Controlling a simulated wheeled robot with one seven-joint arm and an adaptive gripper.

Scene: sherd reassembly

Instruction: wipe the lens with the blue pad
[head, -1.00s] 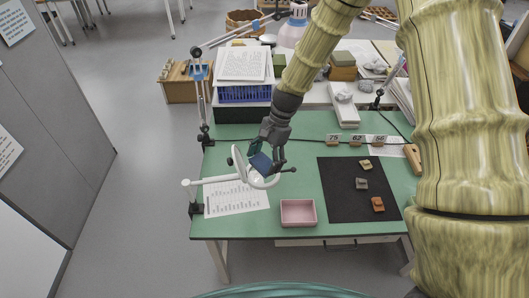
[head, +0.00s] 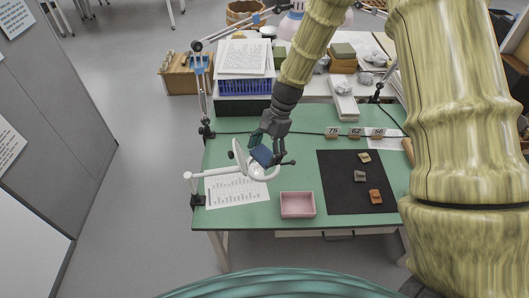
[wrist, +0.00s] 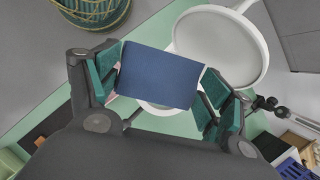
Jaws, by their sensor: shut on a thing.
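The blue pad (wrist: 160,76) is held between the green-padded fingers of my gripper (wrist: 158,90) in the wrist view. In the head view my gripper (head: 270,146) is at the magnifier lamp, and the pad (head: 262,155) shows dark blue against it. The lens (wrist: 215,45) is round and pale in a white ring, just beyond the pad in the wrist view. In the head view the ring (head: 240,158) stands tilted on a white arm clamped at the table's left edge. The pad overlaps part of the lens; I cannot tell whether they touch.
A pink tray (head: 297,205) stands at the front of the green table (head: 225,220). A black mat (head: 340,196) with three sherds lies to the right. Numbered tags (head: 354,133) stand behind. A printed sheet (head: 236,189) lies under the lamp.

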